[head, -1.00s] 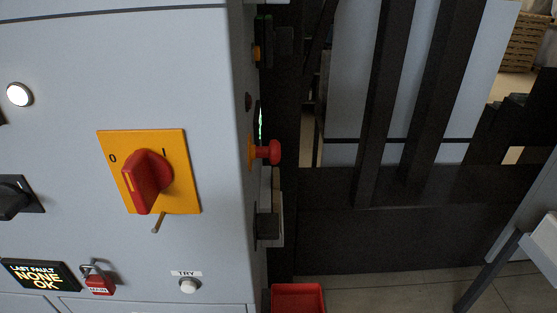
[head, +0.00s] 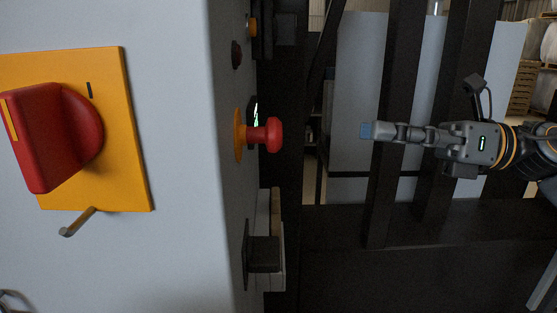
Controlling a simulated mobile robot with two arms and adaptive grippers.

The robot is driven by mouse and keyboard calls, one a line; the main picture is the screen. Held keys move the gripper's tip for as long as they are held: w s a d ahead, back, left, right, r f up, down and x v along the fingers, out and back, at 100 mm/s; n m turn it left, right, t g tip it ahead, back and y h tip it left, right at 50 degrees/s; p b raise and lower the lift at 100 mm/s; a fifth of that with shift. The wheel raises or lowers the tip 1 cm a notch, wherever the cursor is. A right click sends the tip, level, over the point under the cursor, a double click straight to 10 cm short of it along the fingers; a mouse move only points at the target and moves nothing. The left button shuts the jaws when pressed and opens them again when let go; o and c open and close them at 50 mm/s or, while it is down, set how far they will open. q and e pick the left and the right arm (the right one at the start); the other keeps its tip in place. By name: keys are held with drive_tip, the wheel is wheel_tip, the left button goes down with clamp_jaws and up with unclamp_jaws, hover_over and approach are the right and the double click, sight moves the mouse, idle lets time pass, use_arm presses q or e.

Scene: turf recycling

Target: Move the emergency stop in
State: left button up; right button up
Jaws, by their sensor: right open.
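The emergency stop is a red mushroom button (head: 273,135) on a yellow collar (head: 239,135). It sticks out to the right from the side face of the grey cabinet (head: 175,240), and I see it in profile. My right gripper (head: 368,131) comes in from the right at about the button's height. Its fingertips point left toward the button, with a clear gap in the picture. The fingers overlap edge-on, and nothing shows between them. My left gripper is not in view.
A red rotary switch (head: 58,135) on a yellow plate (head: 120,160) is at the left, with a small metal pin below it. A dark box (head: 264,254) juts out below the button. Dark upright posts (head: 392,110) stand behind my right gripper.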

sight(278, 136)
drive_tip(key=shift+n+h, duration=0.4)
drive_tip(key=shift+n, duration=0.2)
drive_tip(key=a+p, duration=0.5)
drive_tip(key=a, duration=0.9)
drive_tip(key=shift+f+p, duration=0.2)
drive_tip(key=shift+p, duration=0.1)
